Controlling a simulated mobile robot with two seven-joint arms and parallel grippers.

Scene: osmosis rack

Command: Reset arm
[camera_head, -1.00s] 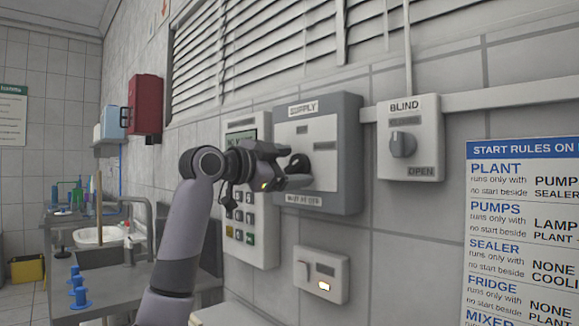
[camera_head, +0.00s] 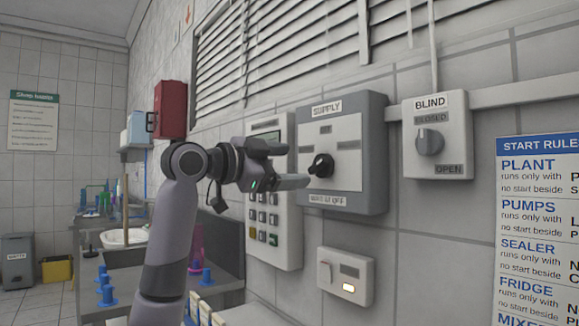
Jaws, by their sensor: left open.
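My left gripper (camera_head: 290,165) is open and empty, in the middle of the head view. Its fingers point right, in front of the keypad panel and just left of the black knob (camera_head: 321,166) on the grey SUPPLY box (camera_head: 372,130). The fingers appear apart from the knob. My left arm rises from the bottom and hides part of the keypad panel (camera_head: 288,221). My right gripper does not show.
A rules poster (camera_head: 545,240) hangs far right. A counter with blue spools (camera_head: 106,290) and a sink (camera_head: 124,238) lies at left. A red box (camera_head: 170,108) is on the wall.

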